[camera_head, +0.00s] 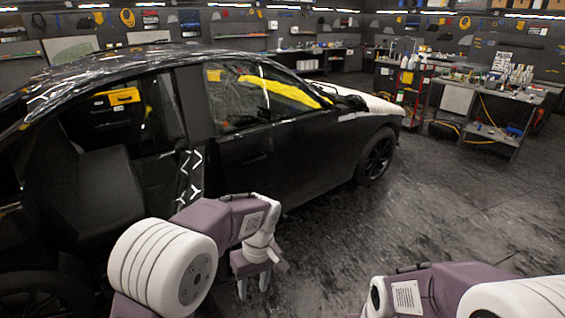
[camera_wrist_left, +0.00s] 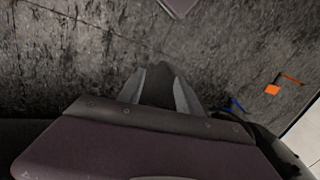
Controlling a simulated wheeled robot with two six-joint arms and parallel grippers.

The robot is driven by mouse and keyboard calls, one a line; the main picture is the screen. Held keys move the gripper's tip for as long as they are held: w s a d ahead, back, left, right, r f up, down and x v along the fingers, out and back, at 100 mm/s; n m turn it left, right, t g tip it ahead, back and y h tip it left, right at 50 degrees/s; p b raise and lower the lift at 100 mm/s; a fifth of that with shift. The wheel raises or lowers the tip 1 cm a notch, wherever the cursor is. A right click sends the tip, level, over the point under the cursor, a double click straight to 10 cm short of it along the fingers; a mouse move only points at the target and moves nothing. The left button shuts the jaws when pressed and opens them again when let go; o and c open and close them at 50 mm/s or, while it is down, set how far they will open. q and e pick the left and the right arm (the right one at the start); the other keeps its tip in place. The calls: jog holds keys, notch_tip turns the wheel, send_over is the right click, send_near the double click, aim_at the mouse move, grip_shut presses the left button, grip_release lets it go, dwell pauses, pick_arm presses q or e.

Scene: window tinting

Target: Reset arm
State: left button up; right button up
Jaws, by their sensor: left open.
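My left gripper (camera_head: 253,284) hangs low beside the black car (camera_head: 290,160), in front of its side, with its fingers pointing down at the floor. In the left wrist view the two fingers of my left gripper (camera_wrist_left: 158,88) are apart, with only dark floor showing between them. It holds nothing. My right arm (camera_head: 445,290) comes in at the bottom right of the head view. Its gripper is outside the picture.
The car's rear door opening shows a dark seat (camera_head: 100,190). A red cart (camera_head: 410,85) and a cluttered workbench (camera_head: 500,90) stand at the back right. The floor (camera_head: 450,200) between car and bench is clear. An orange item (camera_wrist_left: 272,90) lies low at right in the wrist view.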

pick_arm(q)
jog(key=s+a+f+m, duration=0.2)
jog(key=s+a+m, duration=0.1)
jog(key=s+a, duration=0.2)
jog(key=s+a+f+m+t+h, duration=0.1)
jog(key=s+a+f+m, duration=0.1)
jog(key=s+a, duration=0.3)
jog(key=s, duration=0.3)
jog(key=shift+f+m+t+h, duration=0.15)
jog(key=shift+m+t+h, duration=0.15)
jog(key=shift+m, duration=0.1)
jog(key=shift+s+a, duration=0.1)
jog(key=shift+s, duration=0.1)
